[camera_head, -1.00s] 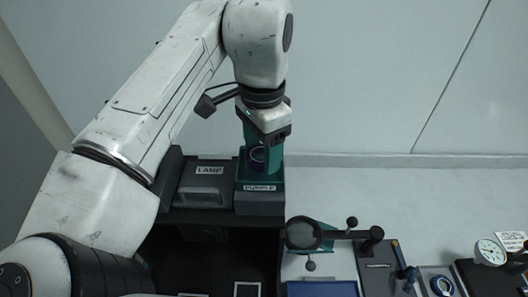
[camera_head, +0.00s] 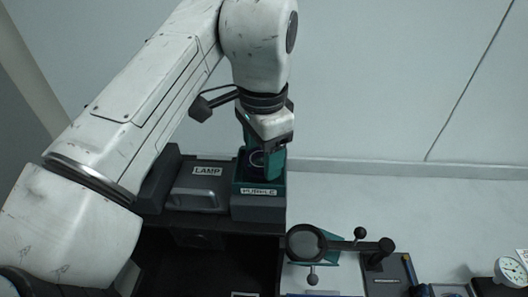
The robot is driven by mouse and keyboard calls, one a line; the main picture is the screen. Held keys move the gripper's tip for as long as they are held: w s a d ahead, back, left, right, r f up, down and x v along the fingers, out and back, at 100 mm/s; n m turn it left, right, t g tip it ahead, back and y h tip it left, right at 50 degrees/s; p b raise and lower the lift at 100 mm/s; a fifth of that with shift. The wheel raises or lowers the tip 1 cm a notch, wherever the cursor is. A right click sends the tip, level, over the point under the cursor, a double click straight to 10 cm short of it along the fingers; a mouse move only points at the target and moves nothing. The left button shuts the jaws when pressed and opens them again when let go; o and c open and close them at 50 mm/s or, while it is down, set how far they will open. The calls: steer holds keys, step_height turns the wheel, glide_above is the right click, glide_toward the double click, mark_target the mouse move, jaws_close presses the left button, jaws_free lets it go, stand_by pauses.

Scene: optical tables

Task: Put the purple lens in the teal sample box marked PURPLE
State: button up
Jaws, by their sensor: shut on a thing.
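The teal sample box (camera_head: 260,190) with a PURPLE label on its front stands on the dark bench, right of the LAMP box. My gripper (camera_head: 262,165) reaches down into the open top of this box. The lens is upright, low inside the box opening. The box's front wall and the fingers hide its lower part, so I cannot tell whether it touches the floor of the box.
A grey box marked LAMP (camera_head: 198,187) stands directly left of the teal box. A round magnifier (camera_head: 305,243) on a black arm stands at the front right. A dial gauge (camera_head: 511,271) is at the far right. The wall is behind.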

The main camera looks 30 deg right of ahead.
mark_target(262, 158)
steer(key=f, duration=0.3)
steer(key=shift+s+a+f+g, duration=0.1)
steer(key=shift+s+f+g, duration=0.2)
steer(key=shift+s, duration=0.1)
steer(key=o, duration=0.9)
steer(key=shift+r, duration=0.15)
steer(key=r+p, duration=0.1)
steer(key=r, duration=0.1)
steer(key=r+p, duration=0.4)
steer(key=shift+w+r, duration=0.2)
steer(key=shift+w, duration=0.2)
step_height(262, 158, up, 7)
steer(key=shift+r, duration=0.1)
